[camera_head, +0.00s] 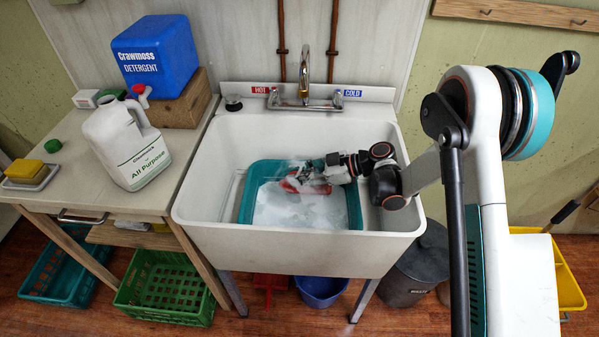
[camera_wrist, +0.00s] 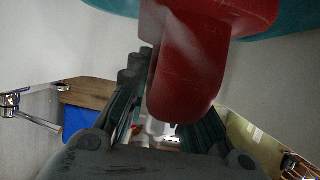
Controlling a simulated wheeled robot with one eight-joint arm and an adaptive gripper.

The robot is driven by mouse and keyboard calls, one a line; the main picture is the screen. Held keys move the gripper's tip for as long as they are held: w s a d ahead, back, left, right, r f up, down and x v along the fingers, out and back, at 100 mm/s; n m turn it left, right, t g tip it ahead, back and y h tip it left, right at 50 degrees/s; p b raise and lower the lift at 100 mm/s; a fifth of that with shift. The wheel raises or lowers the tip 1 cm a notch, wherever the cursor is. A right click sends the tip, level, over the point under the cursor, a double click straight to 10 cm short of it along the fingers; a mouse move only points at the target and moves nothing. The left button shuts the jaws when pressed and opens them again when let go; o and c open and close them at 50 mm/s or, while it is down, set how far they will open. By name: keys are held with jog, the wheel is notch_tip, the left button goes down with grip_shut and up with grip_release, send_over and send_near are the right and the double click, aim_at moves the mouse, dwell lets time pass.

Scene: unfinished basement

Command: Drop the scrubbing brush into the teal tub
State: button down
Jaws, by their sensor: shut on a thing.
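The teal tub (camera_head: 245,205) sits in the white sink basin and holds white suds. Its teal rim also shows along the top of the wrist view (camera_wrist: 292,20). The red scrubbing brush (camera_head: 303,187) is over the suds, inside the tub's outline; I cannot tell whether it touches them. My gripper (camera_head: 312,174) reaches in from the right and is shut on the brush. In the wrist view, the red handle (camera_wrist: 190,70) lies between my dark fingers (camera_wrist: 165,125). The brush's bristles cannot be made out.
The faucet (camera_head: 304,95) stands behind the tub at the sink's back edge. The sink's walls (camera_head: 300,250) surround the tub. A white cleaner jug (camera_head: 130,145), a blue detergent box (camera_head: 155,55) and a yellow sponge (camera_head: 24,170) stand on the left counter.

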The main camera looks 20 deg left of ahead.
jog(key=c, duration=1.3)
grip_release()
jog(key=v, duration=1.2)
jog(key=shift+f, duration=0.1)
jog(key=shift+s, duration=0.15)
